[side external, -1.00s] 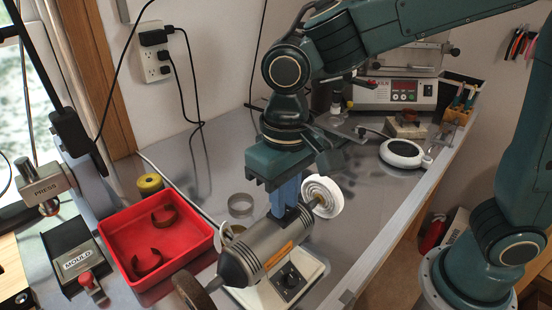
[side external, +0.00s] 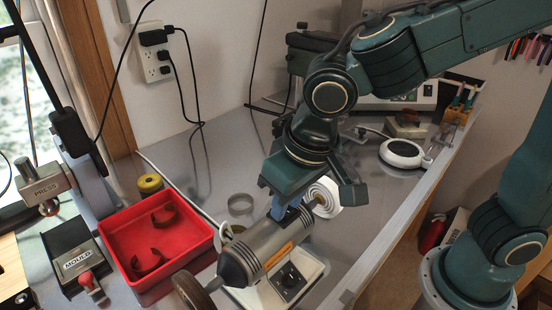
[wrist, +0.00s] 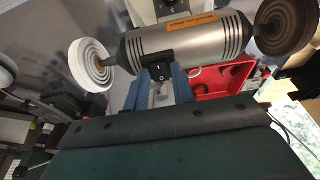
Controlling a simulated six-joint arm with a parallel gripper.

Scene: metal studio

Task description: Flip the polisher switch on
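The polisher (side external: 268,248) is a grey cylinder motor on a white base, with a white buff wheel (side external: 322,197) at one end and a brown wheel (side external: 190,292) at the other. In the wrist view its motor (wrist: 190,40) lies across the top. A black switch box (wrist: 160,68) sits on the motor's near side; its on or off position is too small to tell. My gripper (wrist: 159,78) has its two blue fingers apart, one on each side of the switch box's lower part. In the side view my gripper (side external: 284,207) is tilted behind the motor; contact is unclear.
A black knob (side external: 290,281) is on the polisher's base. A red tray (side external: 195,247) with dark curved pieces stands left of the polisher. The white round device (side external: 402,153) is at right. Bench between is clear.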

